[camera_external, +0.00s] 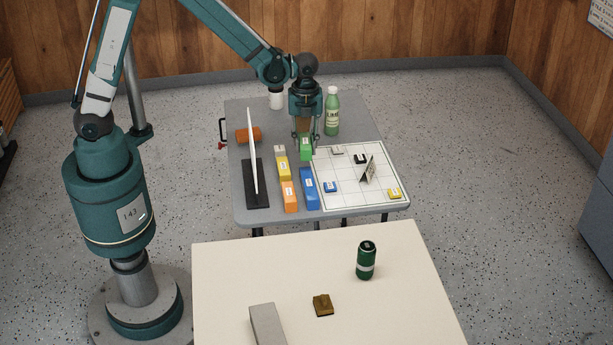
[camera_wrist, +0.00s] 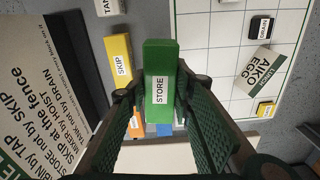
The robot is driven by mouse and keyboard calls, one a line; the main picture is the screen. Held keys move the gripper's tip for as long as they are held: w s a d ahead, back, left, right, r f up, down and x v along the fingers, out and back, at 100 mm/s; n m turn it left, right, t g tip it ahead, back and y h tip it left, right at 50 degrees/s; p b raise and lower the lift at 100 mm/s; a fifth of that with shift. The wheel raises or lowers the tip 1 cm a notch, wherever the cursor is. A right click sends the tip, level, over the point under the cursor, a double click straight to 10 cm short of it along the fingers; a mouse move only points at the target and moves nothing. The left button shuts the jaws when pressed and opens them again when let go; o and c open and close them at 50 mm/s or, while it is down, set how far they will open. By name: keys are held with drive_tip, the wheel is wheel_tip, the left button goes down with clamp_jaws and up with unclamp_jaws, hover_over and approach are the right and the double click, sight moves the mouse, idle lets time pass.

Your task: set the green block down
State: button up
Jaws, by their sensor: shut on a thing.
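The green block (camera_wrist: 160,60), labelled STORE, is between the two fingers of my gripper (camera_wrist: 160,108) in the wrist view. My gripper is shut on it. In the external view, the green block (camera_external: 306,151) is at the far left corner of the white gridded board (camera_external: 350,194), under my gripper (camera_external: 306,137). I cannot tell whether its underside touches the table. A yellow block (camera_wrist: 118,60) labelled SKIP is to its left. Orange (camera_external: 290,197) and blue (camera_external: 310,189) blocks stand nearer the camera.
A white upright sign (camera_external: 253,150) on a black base stands left, with printed lines in the wrist view (camera_wrist: 40,110). Small tiles lie on the board.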

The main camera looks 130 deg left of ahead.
drive_tip(key=w+d+m, duration=0.4)
drive_tip(key=w+d, duration=0.9)
drive_tip(key=d, duration=0.5)
drive_tip(key=m, duration=0.4)
hover_over(280, 270)
drive_tip(key=shift+r, duration=0.15)
drive_tip(key=shift+s, duration=0.1)
drive_tip(key=shift+f+b, duration=0.45)
drive_tip(key=shift+f, duration=2.7)
drive_tip(key=shift+f+b, duration=0.45)
drive_tip(key=shift+f, duration=1.45)
drive_tip(key=shift+f, duration=0.1)
